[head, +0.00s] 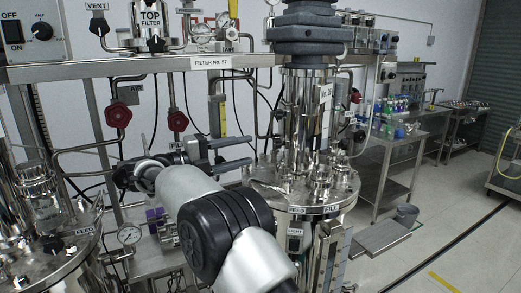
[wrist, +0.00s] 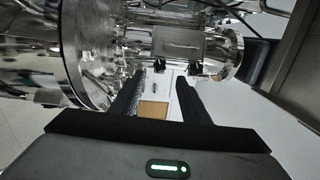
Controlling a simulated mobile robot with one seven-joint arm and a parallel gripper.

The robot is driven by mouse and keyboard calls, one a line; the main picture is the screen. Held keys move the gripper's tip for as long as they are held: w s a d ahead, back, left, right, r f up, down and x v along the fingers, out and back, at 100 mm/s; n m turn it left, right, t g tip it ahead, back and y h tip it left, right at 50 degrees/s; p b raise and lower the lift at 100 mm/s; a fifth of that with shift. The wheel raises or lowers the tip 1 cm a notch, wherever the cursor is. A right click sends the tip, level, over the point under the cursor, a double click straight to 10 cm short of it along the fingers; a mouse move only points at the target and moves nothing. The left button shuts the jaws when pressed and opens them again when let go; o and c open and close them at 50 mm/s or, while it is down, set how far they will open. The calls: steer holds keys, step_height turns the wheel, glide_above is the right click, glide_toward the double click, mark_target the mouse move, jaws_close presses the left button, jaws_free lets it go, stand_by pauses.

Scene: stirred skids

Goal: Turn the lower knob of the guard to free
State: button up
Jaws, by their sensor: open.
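The guard (wrist: 180,42) is the shiny steel sleeve around the mixer column; in the wrist view it lies sideways with a flat plate on it. Two small black knobs sit along its near edge. The knob nearer the vessel lid, which I take as the lower knob (wrist: 158,65), shows between my fingertips, beyond them. The other knob (wrist: 194,65) is just past the right finger. In the head view the guard (head: 312,90) stands upright; its knobs cannot be made out. My gripper (head: 250,152) is open and empty, pointing right at the column, apparently apart from it. The knobs' settings are too small to read.
The vessel lid (head: 300,205) with ports and clamps lies below the guard. Red valve handles (head: 178,121) and pipes stand behind my arm. A steel rail (head: 160,68) crosses above. Open floor (head: 440,225) lies to the right, before a bench (head: 395,140) with bottles.

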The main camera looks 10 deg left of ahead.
steer(key=v, duration=0.7)
steer(key=shift+s+a, duration=0.25)
steer(key=shift+a, duration=0.05)
steer(key=shift+c, duration=0.3)
stand_by(0.5)
